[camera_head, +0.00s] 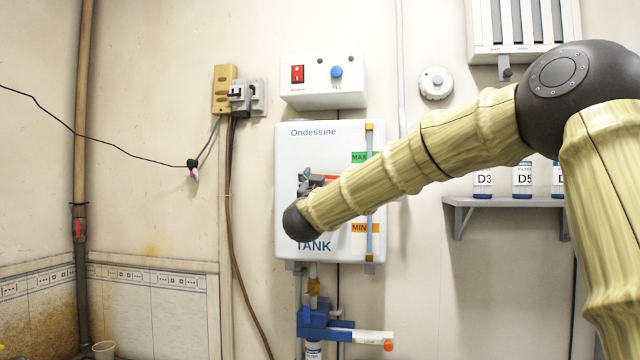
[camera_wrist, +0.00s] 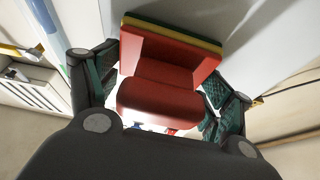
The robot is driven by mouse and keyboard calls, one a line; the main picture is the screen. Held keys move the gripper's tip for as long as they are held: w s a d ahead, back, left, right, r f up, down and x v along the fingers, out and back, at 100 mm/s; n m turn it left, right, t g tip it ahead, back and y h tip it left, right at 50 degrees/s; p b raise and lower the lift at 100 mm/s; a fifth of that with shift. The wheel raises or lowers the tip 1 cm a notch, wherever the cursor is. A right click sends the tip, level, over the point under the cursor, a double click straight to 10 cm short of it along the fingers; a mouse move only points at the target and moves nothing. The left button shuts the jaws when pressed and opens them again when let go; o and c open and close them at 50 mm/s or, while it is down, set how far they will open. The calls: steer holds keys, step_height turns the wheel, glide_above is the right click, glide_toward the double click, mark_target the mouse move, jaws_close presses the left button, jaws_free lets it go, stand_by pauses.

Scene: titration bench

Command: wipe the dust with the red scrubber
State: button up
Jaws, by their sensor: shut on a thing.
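In the wrist view, the red scrubber (camera_wrist: 165,75) sits between the two fingers of my gripper (camera_wrist: 160,92). It has a red body and handle with thin yellow and green layers on its far side. The fingers are shut on it from left and right. The layered side faces a pale surface; I cannot tell whether it touches. In the head view, my gripper (camera_head: 309,184) is in front of the white tank (camera_head: 298,155), mostly hidden behind my wrist. A little red shows beside it. I cannot make out any dust in either view.
A white box with a red switch (camera_head: 322,82) is above the tank. A blue valve (camera_head: 318,322) and pipes hang below it. A shelf (camera_head: 505,201) with several labelled bottles is at right, partly behind my arm. A cable (camera_head: 232,200) runs down the wall at left.

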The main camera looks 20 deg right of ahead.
steer(key=s+d, duration=0.1)
steer(key=d, duration=0.2)
steer(key=shift+s+b, duration=0.4)
steer(key=s+a+b, duration=0.1)
steer(key=s+a, duration=0.2)
steer(key=s, duration=0.2)
steer(key=shift+a+b, duration=0.2)
steer(key=shift+b, duration=0.15)
stand_by(0.5)
steer(key=shift+s+a+b, duration=0.15)
steer(key=shift+s+a, duration=0.25)
steer(key=shift+s, duration=0.2)
steer(key=shift+s+a+b, duration=0.15)
steer(key=shift+s+a, duration=0.25)
steer(key=shift+s, duration=0.2)
